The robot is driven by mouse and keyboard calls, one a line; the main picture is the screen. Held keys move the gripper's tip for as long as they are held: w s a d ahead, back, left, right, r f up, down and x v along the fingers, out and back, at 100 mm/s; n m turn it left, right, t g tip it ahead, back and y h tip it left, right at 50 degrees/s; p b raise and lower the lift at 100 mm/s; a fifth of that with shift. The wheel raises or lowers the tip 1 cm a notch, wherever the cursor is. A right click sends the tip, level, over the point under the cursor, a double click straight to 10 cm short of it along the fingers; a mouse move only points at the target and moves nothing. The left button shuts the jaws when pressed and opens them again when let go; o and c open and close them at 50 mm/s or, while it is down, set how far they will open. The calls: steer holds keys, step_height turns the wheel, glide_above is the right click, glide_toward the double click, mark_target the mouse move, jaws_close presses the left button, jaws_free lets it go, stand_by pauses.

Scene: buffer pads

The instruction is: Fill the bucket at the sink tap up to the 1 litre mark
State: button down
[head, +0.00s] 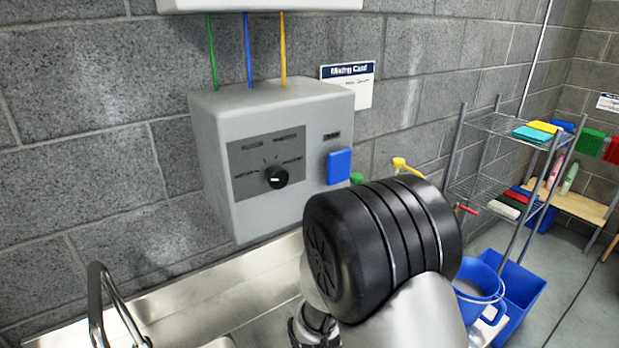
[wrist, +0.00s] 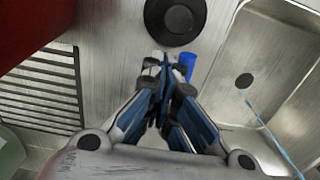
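The sink tap (head: 98,290) is a curved steel spout at the lower left of the head view. In the wrist view a steel sink basin (wrist: 285,60) with a dark drain lies on the right. A blue bucket (head: 478,275) with a wire handle is at the lower right of the head view, partly hidden by my arm; its 1 litre mark cannot be made out. My gripper (wrist: 165,75) is over the steel counter beside the basin. Its fingers look drawn together, with nothing visible held. In the head view my arm mostly hides the gripper.
A grey dispenser (head: 285,150) with a black knob hangs on the wall above the counter. A grooved drainboard (wrist: 40,90), a black round thing (wrist: 174,18) and a small blue piece (wrist: 187,64) surround my gripper. A thin blue line crosses the basin. A wire shelf (head: 505,125) stands at right.

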steer(key=shift+s+a, duration=0.15)
steer(key=shift+s, duration=0.15)
step_height(320, 180, up, 7)
steer(key=p, duration=0.5)
steer(key=s+d+r+m+t+b, duration=0.15)
steer(key=d+r, duration=0.25)
steer(key=r, duration=0.4)
steer(key=d+r+m+t+b, duration=0.1)
steer(key=d+r+m+b, duration=0.1)
steer(key=d+r, duration=0.35)
steer(key=s+d+r+m+t+b, duration=0.2)
steer(key=s+d+r+m+b, duration=0.1)
steer(key=s+r, duration=0.5)
steer(key=shift+s+d+r, duration=0.15)
steer(key=shift+s+d, duration=0.45)
steer(key=shift+s, duration=0.45)
